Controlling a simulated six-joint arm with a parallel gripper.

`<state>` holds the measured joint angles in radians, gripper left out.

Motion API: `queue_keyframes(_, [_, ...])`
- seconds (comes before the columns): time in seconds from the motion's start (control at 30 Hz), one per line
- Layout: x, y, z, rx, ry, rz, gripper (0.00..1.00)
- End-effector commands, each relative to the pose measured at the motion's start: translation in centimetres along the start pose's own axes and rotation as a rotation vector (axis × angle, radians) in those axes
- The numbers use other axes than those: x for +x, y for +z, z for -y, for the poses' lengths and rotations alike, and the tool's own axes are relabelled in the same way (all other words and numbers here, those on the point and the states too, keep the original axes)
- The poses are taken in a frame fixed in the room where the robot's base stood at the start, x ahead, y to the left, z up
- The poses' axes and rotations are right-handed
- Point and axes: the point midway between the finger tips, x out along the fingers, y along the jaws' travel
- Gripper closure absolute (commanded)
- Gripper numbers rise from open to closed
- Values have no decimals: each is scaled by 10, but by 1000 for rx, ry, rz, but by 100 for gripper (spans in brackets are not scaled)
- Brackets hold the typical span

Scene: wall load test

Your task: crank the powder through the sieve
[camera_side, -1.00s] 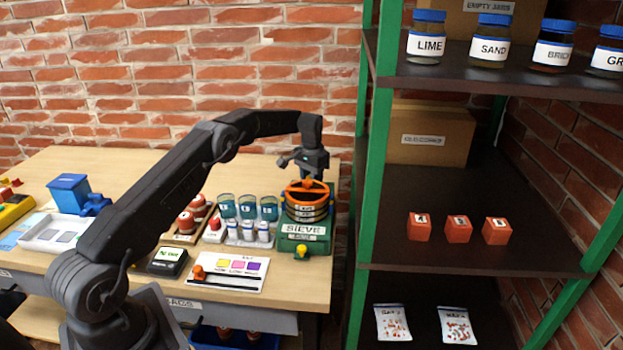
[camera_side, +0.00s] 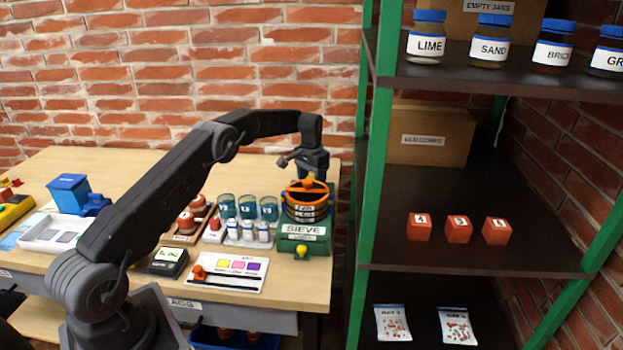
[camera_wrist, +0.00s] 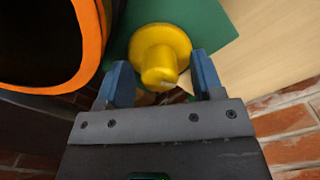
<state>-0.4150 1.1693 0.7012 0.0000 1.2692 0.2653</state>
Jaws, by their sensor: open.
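The sieve is a stack of dark rings with an orange rim (camera_side: 325,189) on a green base (camera_side: 318,248) labelled SIEVE, at the right end of the bench. A yellow knob (camera_side: 301,252) is on the front of the base. My gripper (camera_side: 308,172) is just above the stack. In the wrist view, my gripper (camera_wrist: 160,62) is open, with blue fingers either side of a yellow knob (camera_wrist: 163,48) over a green surface (camera_wrist: 215,30). I cannot tell whether they touch it. The orange rim (camera_wrist: 92,35) is at the left. Powder is not visible.
Blue-topped cups (camera_side: 247,207) and small white jars (camera_side: 247,230) stand left of the sieve. A card with coloured squares (camera_side: 238,262) lies in front. A green-posted shelf (camera_side: 376,160) rises close on the right. Brick wall is behind.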

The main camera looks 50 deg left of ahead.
Motion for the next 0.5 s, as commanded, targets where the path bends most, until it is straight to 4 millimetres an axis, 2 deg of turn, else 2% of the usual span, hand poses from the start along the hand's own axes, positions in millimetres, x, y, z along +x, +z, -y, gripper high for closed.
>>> queue_keyframes(0.27, [-5, 0, 0, 0, 0, -1, 39])
queue_keyframes(0.37, [-18, 0, 0, 0, 0, -2, 39])
queue_keyframes(0.5, [-47, -1, 0, 0, -1, -4, 39])
